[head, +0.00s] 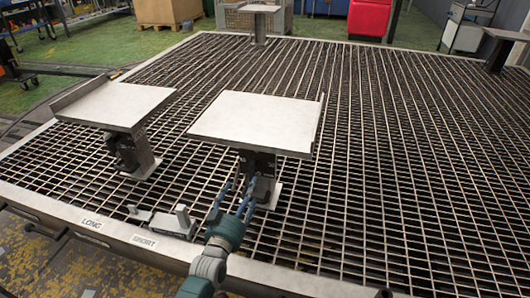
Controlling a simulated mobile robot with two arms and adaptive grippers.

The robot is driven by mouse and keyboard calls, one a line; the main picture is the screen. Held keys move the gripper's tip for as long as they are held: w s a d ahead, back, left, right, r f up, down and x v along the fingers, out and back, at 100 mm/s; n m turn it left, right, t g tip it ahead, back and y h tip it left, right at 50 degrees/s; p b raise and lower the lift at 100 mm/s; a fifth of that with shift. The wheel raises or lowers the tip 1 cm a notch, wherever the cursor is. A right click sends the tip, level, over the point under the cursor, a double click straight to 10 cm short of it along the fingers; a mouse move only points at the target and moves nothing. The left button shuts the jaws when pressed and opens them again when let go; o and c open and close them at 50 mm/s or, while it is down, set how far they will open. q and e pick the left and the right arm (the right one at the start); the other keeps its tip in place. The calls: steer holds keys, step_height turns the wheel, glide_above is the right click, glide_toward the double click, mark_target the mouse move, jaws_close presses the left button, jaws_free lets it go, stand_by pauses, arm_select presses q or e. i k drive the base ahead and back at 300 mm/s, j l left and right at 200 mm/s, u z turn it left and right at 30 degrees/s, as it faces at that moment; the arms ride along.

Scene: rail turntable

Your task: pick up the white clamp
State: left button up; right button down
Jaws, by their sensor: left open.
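A small pale grey-white piece (165,222), which looks to be the white clamp, lies on the grating near its front edge, behind the SHORT label. One end of it stands up as a short block. My left gripper (238,193) is open, its blue fingers spread and pointing away from me. It is to the right of the piece and apart from it, in front of the post of the middle plate. Nothing shows between its fingers. My right gripper is not in view.
Two flat metal plates on posts, the left one (115,103) and the middle one (250,122), rise above the grating (400,190). The middle post stands just beyond my left gripper. A pale rim (65,212) with labels borders the front. The grating to the right is clear.

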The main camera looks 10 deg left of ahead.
mark_target(181, 225)
steer(key=k, duration=1)
